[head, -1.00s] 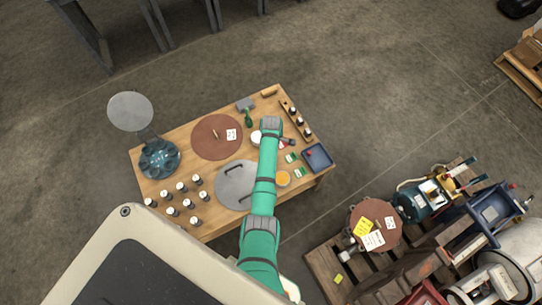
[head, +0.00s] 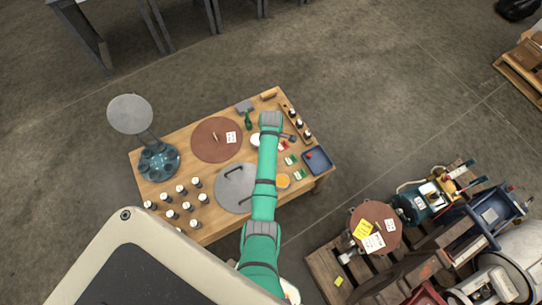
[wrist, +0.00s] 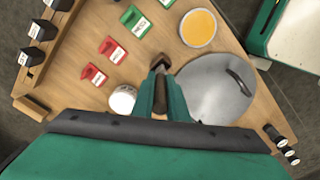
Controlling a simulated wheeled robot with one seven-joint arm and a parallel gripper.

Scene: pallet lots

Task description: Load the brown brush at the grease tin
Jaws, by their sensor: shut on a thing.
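My gripper (wrist: 160,92) is shut on the brown brush (wrist: 160,64), whose dark brown end shows between and beyond the fingertips in the wrist view. In the head view my gripper (head: 270,122) is over the right part of the wooden table, and the brush (head: 290,137) seems to stick out on its right. A round open tin with yellow-orange contents (wrist: 198,28), apparently the grease tin, stands beyond the brush in the wrist view. It also shows right of my arm in the head view (head: 282,181). The brush is apart from this tin.
A white-topped tin (wrist: 122,98) stands close beside my gripper. A grey disc with handles (wrist: 215,90) lies on the other side. Red cards (wrist: 93,75) and green cards (wrist: 135,20) lie nearby. A blue tray (head: 317,172), a brown disc (head: 210,150) and several bottles share the table (head: 165,205).

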